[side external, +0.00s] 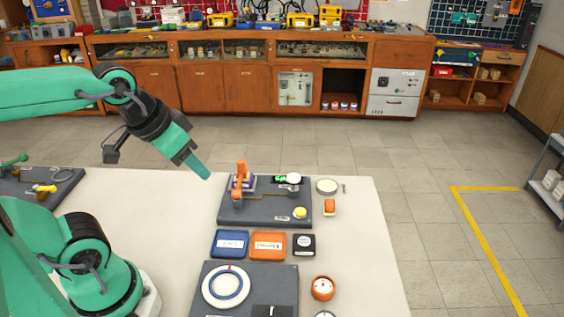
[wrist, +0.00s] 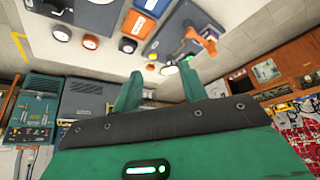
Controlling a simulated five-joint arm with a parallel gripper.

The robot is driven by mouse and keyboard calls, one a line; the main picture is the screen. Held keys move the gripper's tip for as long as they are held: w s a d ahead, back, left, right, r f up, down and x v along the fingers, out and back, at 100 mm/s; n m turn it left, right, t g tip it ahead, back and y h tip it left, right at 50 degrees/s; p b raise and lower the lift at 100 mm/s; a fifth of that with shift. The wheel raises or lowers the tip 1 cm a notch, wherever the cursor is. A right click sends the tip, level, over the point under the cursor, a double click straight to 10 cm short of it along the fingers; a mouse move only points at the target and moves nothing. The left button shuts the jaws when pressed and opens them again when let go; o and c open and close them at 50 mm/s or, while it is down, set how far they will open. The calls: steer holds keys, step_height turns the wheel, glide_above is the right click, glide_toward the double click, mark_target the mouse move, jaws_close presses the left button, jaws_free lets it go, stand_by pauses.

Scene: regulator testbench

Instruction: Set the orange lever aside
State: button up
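The orange lever (side external: 240,174) stands upright on a small pale and purple block at the back left of a dark grey board (side external: 262,215). An orange part that looks like the lever also shows in the wrist view (wrist: 204,40), beyond my right-hand finger. My gripper (side external: 203,170) hangs above the table, to the left of the lever and apart from it. In the wrist view its two green fingers (wrist: 160,82) are spread with nothing between them. The lever's foot is too small to make out.
A blue tray (side external: 229,244), an orange tray (side external: 268,246) and a black square part (side external: 304,245) lie in front of the board. A second grey board (side external: 284,272) carries a white and blue ring. The white table (side external: 150,205) is clear left of the boards.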

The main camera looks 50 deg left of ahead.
steer(key=w, duration=0.1)
steer(key=n+g, duration=0.5)
steer(key=n, duration=0.4)
glide_above(241, 161)
steer(key=f, duration=0.9)
steer(key=shift+s+d, duration=0.25)
steer(key=shift+d, duration=0.05)
steer(key=shift+w+a+f+g, duration=0.25)
steer(key=shift+a+f+g, duration=0.1)
steer(key=shift+f, duration=0.1)
steer(key=shift+f, duration=3.9)
